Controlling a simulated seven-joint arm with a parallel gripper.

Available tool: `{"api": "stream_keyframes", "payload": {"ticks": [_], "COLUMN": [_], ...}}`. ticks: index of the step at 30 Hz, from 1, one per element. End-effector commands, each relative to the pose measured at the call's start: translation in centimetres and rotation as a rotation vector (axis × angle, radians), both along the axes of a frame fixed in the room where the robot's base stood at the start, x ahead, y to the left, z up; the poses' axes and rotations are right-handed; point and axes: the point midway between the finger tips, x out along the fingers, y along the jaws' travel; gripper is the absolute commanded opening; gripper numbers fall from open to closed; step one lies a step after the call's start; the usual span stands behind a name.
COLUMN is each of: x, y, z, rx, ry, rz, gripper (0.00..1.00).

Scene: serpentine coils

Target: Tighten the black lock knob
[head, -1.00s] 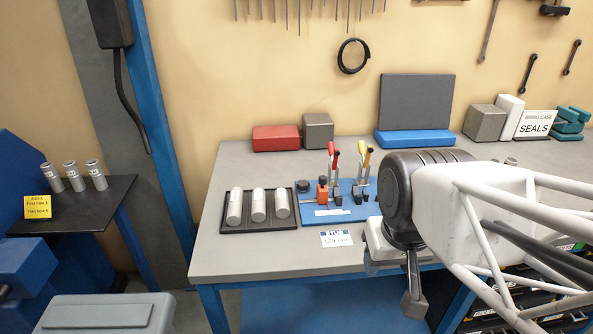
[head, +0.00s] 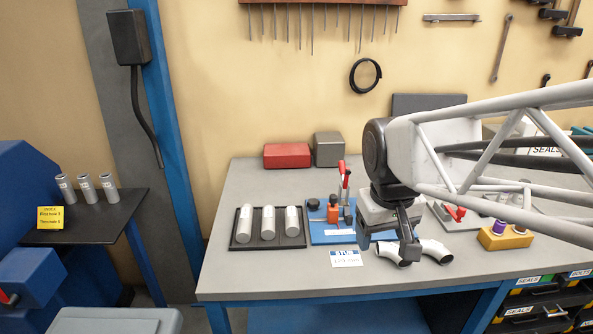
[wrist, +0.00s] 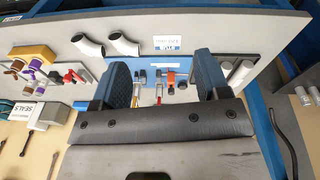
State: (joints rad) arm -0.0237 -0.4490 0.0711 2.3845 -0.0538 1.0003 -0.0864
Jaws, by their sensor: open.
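The blue fixture board (head: 322,236) lies on the grey bench. A small black round knob (head: 313,204) sits at its back left corner, left of an orange block (head: 333,210). I take it for the lock knob. A red-handled clamp (head: 344,178) stands upright right of the block. In the wrist view the orange block (wrist: 171,79), a red handle (wrist: 159,90) and a yellow handle (wrist: 136,98) show between the fingers. My gripper (head: 388,243) is open and empty, in front of the board's right side in the head view. It hides that side there.
A black tray (head: 236,243) with three white cylinders is left of the board. Two white elbow pipes (head: 391,254) lie near the front edge, beside a STUB card (head: 346,258). A yellow block (head: 505,238) is at right. Red and grey boxes (head: 286,156) stand behind.

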Motion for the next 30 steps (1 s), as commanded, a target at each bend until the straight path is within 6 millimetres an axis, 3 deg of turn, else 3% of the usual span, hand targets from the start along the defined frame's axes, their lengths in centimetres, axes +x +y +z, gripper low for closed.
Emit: {"api": "stream_keyframes", "payload": {"ticks": [14,30], "x": [10.1,21.6], "y": [1.1,3.2], "z": [0.6,-1.5], "rx": [-0.056,-0.111], "ry": [0.109,0.233], "rz": [0.157,0.333], "gripper": [0.69,0.69]}}
